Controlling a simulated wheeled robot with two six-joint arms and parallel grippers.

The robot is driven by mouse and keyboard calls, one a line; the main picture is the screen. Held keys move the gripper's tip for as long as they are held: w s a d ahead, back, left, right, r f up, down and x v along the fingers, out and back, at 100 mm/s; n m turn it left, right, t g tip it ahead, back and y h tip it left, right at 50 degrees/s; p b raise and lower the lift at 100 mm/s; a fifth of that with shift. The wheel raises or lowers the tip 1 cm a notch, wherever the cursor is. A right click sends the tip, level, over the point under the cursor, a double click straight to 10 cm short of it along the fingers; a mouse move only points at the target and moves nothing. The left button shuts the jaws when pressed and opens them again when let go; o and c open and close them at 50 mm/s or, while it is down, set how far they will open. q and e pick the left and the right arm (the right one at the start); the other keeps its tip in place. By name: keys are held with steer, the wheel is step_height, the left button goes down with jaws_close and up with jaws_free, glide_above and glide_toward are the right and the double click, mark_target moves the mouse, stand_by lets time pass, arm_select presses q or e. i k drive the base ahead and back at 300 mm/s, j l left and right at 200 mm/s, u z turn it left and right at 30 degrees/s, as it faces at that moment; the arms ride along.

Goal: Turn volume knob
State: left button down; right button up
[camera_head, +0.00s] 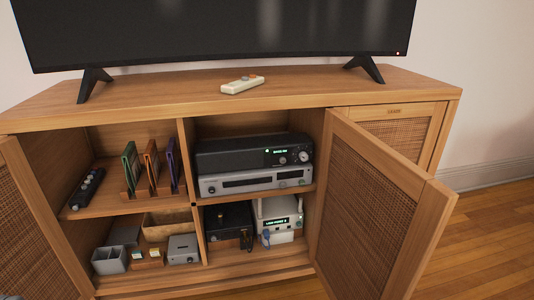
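A black stereo unit (235,157) stands on the upper right shelf inside the wooden cabinet. It has a green lit display (276,150) and round knobs at the right end of its front. The rightmost, larger knob (303,156) is pale and faces out. A smaller knob (282,160) sits to its left. No labels are readable, so I cannot tell which is the volume knob. A silver unit (240,184) lies directly under the black one.
The cabinet's right rattan door (365,205) stands open toward me, close to the stereo's right side. The left door (30,225) is open too. A lower shelf holds a black box (228,222) and a white device (278,212). A remote (243,84) lies on top.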

mark_target(303, 156)
steer(key=i+l+z, duration=0.2)
steer(key=l, duration=0.2)
steer(key=l+z, duration=0.15)
steer(key=l, duration=0.25)
steer(key=i+l+z, duration=0.2)
steer(key=l, duration=0.15)
